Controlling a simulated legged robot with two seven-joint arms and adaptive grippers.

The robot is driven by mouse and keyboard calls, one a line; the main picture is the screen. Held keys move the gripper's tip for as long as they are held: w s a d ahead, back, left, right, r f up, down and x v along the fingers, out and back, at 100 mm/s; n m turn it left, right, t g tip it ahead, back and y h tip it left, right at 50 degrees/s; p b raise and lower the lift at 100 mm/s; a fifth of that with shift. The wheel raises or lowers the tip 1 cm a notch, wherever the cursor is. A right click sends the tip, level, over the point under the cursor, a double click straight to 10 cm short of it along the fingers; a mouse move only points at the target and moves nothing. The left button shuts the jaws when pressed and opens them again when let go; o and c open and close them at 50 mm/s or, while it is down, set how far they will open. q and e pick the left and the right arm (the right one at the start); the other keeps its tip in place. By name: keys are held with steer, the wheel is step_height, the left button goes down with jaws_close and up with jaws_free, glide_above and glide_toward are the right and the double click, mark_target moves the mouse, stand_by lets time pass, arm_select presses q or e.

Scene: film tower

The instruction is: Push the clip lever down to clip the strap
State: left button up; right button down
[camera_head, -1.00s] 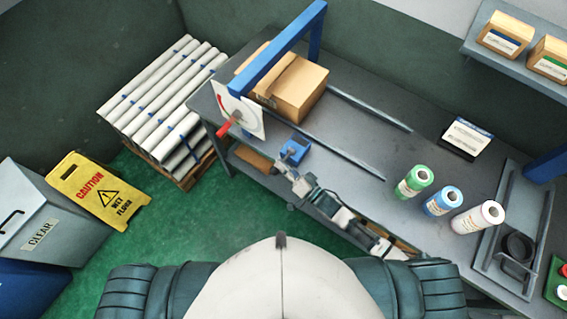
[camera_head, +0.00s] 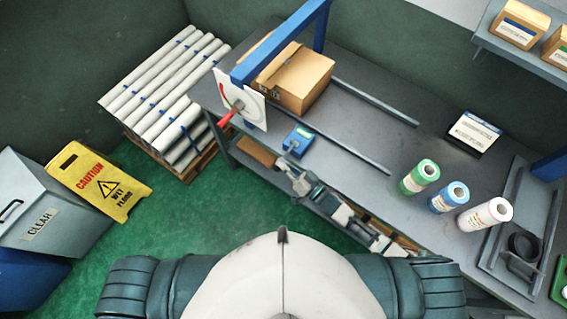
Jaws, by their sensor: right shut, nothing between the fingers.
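A small blue clip device (camera_head: 297,141) sits at the front edge of the grey table, to the right of the white dial panel. Its top looks low and flat, with a small green patch. I cannot make out a separate lever or where a strap runs through it. My right gripper (camera_head: 284,165) is just in front of and below the device, at the table's front edge. It is shut and empty, and I cannot tell whether it touches the device. My left gripper is not in view.
A cardboard box (camera_head: 303,82) stands under the blue frame (camera_head: 283,45). A white panel (camera_head: 252,106) with a red handle (camera_head: 227,118) is left of the device. Green (camera_head: 419,177), blue (camera_head: 449,198) and white (camera_head: 485,216) rolls stand at right. Rails lie across the table.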

steer(key=shift+s+f, duration=0.15)
steer(key=shift+f, duration=0.2)
step_height(320, 180, up, 5)
steer(key=w+p, duration=0.2)
steer(key=p, duration=0.2)
arm_select(q)
steer(key=b, duration=0.1)
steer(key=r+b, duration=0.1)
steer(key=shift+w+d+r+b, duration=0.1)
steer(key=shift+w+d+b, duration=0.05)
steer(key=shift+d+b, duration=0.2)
arm_select(e)
steer(key=v, duration=1)
steer(key=shift+d+f, duration=0.2)
steer(key=shift+f, duration=0.2)
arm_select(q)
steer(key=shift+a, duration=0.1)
arm_select(e)
steer(key=shift+w+a, duration=0.1)
steer(key=shift+d, duration=0.2)
